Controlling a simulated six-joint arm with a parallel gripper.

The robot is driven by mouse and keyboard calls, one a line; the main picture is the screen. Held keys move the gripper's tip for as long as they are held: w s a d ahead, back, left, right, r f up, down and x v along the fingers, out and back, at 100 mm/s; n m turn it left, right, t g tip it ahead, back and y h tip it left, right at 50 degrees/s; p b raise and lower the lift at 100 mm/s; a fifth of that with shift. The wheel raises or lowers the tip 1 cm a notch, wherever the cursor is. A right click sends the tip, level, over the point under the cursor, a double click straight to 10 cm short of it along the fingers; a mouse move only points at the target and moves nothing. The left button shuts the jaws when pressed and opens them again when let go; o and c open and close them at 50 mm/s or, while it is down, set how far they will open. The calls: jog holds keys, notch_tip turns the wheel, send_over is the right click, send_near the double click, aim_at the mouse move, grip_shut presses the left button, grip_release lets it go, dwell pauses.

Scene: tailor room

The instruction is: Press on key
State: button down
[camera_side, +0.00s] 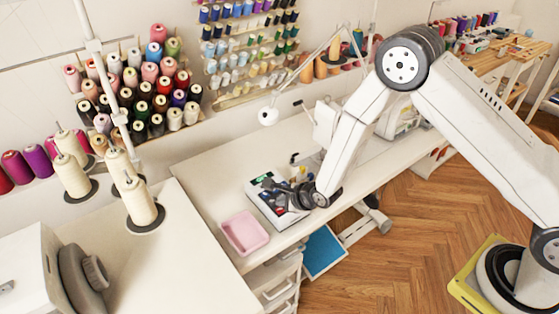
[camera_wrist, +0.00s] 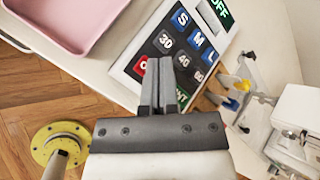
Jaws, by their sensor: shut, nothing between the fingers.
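A white keypad box (camera_side: 283,222) lies on the white table in the side view. A green label ending in "HT" shows beside my fingers. I cannot read an ON key. My gripper (camera_wrist: 160,62) is shut and empty, its fingertips over the keypad near the red key. Contact cannot be told. In the side view my gripper (camera_side: 297,204) is low over the keypad.
A pink tray (camera_side: 244,233) lies left of the keypad, and it also shows in the wrist view (camera_wrist: 62,22). Small blue and yellow items (camera_wrist: 238,85) and a white sewing machine (camera_wrist: 298,120) stand right of the keypad. Thread cones (camera_side: 140,200) stand farther left.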

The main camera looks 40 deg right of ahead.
jog(key=shift+f, duration=0.1)
jog(key=shift+f, duration=0.35)
jog(key=shift+f, duration=0.4)
dwell(1.1)
jog(key=shift+r, duration=0.85)
dwell(0.4)
jog(key=shift+r, duration=2.5)
jog(key=shift+r, duration=0.1)
